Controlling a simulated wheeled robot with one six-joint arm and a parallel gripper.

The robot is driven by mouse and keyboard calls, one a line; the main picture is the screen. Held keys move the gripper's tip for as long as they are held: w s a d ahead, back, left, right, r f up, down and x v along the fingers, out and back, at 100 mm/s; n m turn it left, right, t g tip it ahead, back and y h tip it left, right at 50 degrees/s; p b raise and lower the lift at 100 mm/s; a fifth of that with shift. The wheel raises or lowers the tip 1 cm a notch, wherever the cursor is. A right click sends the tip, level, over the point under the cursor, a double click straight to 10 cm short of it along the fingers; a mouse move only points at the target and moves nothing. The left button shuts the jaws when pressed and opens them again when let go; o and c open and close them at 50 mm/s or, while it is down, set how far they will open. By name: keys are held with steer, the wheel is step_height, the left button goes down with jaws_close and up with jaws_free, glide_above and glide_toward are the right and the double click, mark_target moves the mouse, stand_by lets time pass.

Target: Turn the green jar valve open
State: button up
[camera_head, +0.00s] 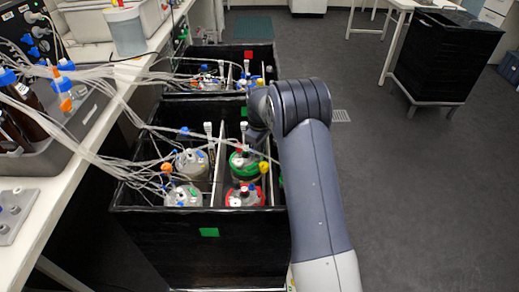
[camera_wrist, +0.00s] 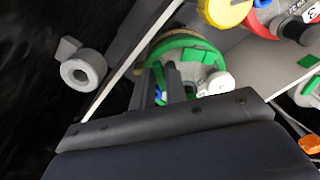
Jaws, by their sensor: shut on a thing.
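The green-ringed jar (camera_head: 243,163) stands in the right half of the near black bin, behind a red-ringed jar (camera_head: 245,196). In the wrist view the green ring (camera_wrist: 185,45) of its lid shows just beyond my gripper (camera_wrist: 168,72). The dark fingers reach down at the lid and are shut on a small part there, which looks like the green jar valve. The fingers mostly hide this part, so how far it is turned cannot be told. A bit of green and blue (camera_wrist: 159,92) shows between the fingers. In the head view my arm hides the gripper.
Two more jars (camera_head: 190,162) stand in the bin's left half, past a pale divider (camera_head: 220,165). Many clear tubes (camera_head: 110,130) run from the bench to the jars. A second black bin (camera_head: 228,55) stands behind.

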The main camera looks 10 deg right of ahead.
jaws_close()
steer(key=shift+n, duration=0.5)
steer(key=n, duration=0.2)
steer(key=shift+n+p, duration=0.3)
steer(key=shift+p, duration=0.05)
steer(key=shift+w+n, duration=0.1)
steer(key=shift+n, duration=1.4)
steer(key=o, duration=0.6)
jaws_free()
steer(key=shift+r, duration=0.1)
